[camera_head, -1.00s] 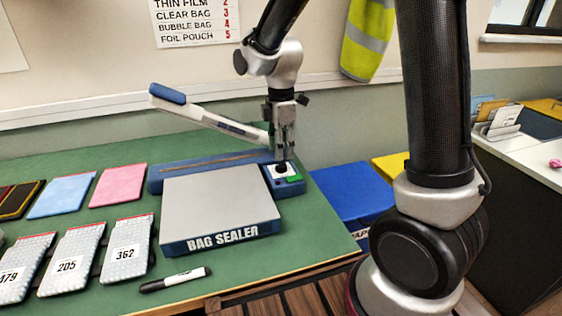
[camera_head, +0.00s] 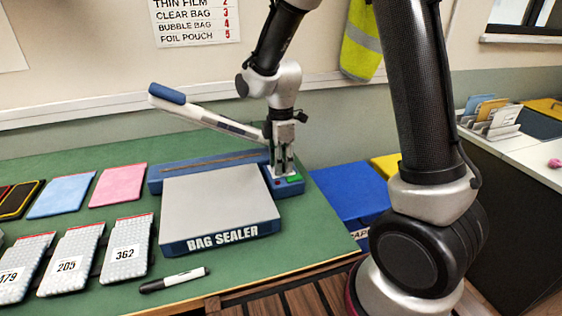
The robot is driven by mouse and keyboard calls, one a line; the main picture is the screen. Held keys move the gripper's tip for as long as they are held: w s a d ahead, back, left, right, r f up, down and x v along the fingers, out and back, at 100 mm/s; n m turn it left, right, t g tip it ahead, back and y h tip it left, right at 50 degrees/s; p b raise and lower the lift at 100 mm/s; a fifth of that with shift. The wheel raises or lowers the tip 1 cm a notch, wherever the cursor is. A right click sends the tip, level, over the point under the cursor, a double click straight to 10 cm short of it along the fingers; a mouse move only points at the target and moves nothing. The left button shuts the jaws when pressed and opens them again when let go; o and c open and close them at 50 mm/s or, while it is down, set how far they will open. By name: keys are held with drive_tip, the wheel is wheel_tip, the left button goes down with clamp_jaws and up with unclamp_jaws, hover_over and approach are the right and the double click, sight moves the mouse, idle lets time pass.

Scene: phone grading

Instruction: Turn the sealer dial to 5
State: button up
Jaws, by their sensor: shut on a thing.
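The bag sealer (camera_head: 222,205) stands on the green table, with a blue base, a grey plate and a raised white arm (camera_head: 205,118) with a blue handle. Its control panel (camera_head: 290,188) is at the right end, with a green part showing. The dial on that panel is hidden behind my gripper's fingers. My gripper (camera_head: 283,170) points down at the panel, shut on the dial. The dial's setting cannot be read. A wall chart (camera_head: 195,22) shows thin film 2, clear bag 3, bubble bag 4 and foil pouch 5.
Bubble bags numbered 362 (camera_head: 126,250), 205 (camera_head: 70,260) and 179 lie left of the sealer. A pink pouch (camera_head: 118,185) and a blue pouch (camera_head: 62,192) lie behind them. A blue bin (camera_head: 348,192) stands right of the table.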

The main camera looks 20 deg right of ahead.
drive_tip(key=shift+m, duration=0.4)
drive_tip(key=m, duration=1.2)
drive_tip(key=shift+m, duration=0.4)
drive_tip(key=m, duration=1.4)
drive_tip(key=o, duration=0.8)
drive_tip(key=shift+c, duration=0.2)
